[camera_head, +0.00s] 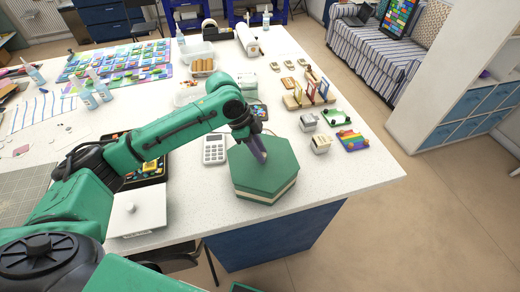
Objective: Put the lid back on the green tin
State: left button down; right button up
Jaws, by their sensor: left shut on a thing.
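The green hexagonal lid (272,170) is at the front right of the white table, level or nearly so. Below its front edge shows the cream and green side of the tin (268,198). The lid lies over the tin and hides its opening. I cannot tell whether it is fully seated or slightly raised. My left gripper (258,158) reaches in from above at the lid's far left side and is shut on the lid. Its fingers partly cover that part of the lid. My right gripper is not in view.
A calculator (215,149) lies just left of the tin. A white-lidded box (137,212) stands at the front left. The table's front edge is close to the tin.

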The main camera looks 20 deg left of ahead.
pick_arm(q)
jog(key=shift+p, duration=0.45)
dwell(0.6)
jog(key=shift+f+p, duration=0.15)
jog(key=shift+p, duration=0.75)
dwell(0.4)
dwell(0.3)
jog(key=c, duration=0.6)
grip_release()
jog(key=o, duration=0.5)
jog(key=shift+c, duration=0.2)
